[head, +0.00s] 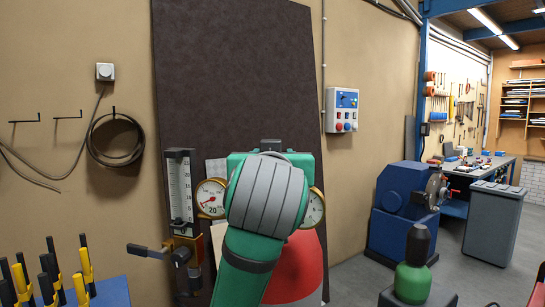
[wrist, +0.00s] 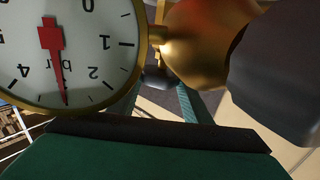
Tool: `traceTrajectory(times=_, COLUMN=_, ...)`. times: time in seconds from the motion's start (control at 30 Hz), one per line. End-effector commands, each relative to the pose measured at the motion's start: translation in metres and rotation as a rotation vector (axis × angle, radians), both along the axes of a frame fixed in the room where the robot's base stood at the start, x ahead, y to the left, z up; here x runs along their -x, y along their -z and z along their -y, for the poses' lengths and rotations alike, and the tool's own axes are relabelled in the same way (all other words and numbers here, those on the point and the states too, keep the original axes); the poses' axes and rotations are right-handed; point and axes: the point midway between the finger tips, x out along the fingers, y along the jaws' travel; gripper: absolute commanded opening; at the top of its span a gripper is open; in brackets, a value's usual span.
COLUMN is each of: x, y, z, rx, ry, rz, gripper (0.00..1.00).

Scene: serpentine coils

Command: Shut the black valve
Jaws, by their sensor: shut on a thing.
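In the wrist view, two teal fingers of my gripper (wrist: 162,102) reach in behind the gauge and brass body. A dark rounded piece, seemingly the black valve (wrist: 155,80), sits between their far ends. Its outline is mostly hidden, so how far it is turned cannot be told. My gripper is shut on it. In the head view, my green and grey arm covers the gripper and the valve, in front of a red cylinder (head: 298,272).
A pressure gauge (wrist: 68,50), brass body (wrist: 200,45) and big dark knob (wrist: 275,85) crowd the wrist view. In the head view, gauges (head: 210,198) (head: 314,209) flank my arm. A flowmeter (head: 180,190) stands left; a green bottle (head: 412,275) stands right.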

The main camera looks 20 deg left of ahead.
Motion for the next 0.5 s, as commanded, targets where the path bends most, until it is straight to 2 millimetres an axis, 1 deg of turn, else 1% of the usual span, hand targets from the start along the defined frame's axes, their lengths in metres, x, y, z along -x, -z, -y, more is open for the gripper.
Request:
traceTrajectory(times=0.23, x=0.0005, y=0.0001, z=-0.002, rx=0.004, ry=0.082, rz=0.001, gripper=0.22)
traceTrajectory(times=0.5, x=0.0012, y=-0.0003, z=-0.0064, rx=0.004, ry=0.278, rz=0.002, gripper=0.22)
